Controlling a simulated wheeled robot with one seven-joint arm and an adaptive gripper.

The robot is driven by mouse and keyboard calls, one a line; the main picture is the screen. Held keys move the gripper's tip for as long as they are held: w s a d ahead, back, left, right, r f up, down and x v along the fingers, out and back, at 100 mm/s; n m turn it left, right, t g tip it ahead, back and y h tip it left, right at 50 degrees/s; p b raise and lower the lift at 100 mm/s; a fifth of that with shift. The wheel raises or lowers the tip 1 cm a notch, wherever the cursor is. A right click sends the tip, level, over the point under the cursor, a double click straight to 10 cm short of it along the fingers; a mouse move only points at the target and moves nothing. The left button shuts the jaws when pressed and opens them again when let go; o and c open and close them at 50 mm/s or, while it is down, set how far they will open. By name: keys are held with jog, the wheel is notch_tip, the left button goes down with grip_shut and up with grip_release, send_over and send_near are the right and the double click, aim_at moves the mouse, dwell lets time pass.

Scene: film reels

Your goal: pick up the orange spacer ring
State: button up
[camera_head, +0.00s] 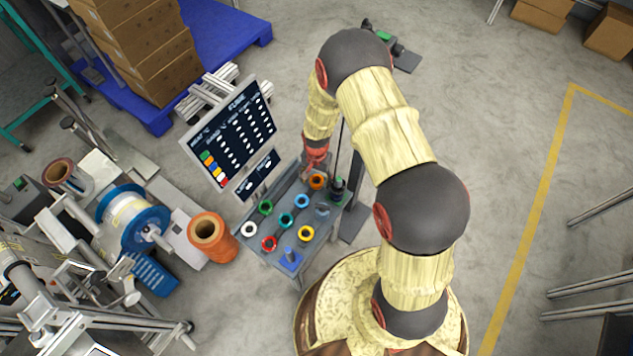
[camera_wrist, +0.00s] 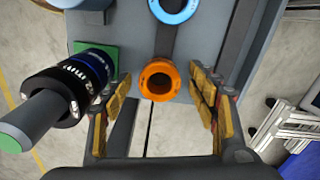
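The orange spacer ring (camera_head: 317,181) lies on the small grey table (camera_head: 262,246) near its back edge in the head view. In the wrist view the orange spacer ring (camera_wrist: 160,80) is a thick ring with a dark hole, seen between the two fingers. My gripper (camera_head: 314,157) is just behind and above the ring in the head view. In the wrist view my gripper (camera_wrist: 158,98) is open, with its yellow-padded fingers apart on both sides of the ring. No contact with the ring shows.
A dark cylinder with a green end (camera_wrist: 62,95) stands close by the left finger in the wrist view. A blue ring (camera_wrist: 174,8) lies beyond the orange one. Several other coloured rings and a blue post (camera_head: 289,256) are on the table. A display panel (camera_head: 230,135) stands left of the arm.

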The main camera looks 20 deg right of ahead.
jog(key=shift+c, duration=1.2)
jog(key=c, duration=0.9)
jog(key=shift+c, duration=0.2)
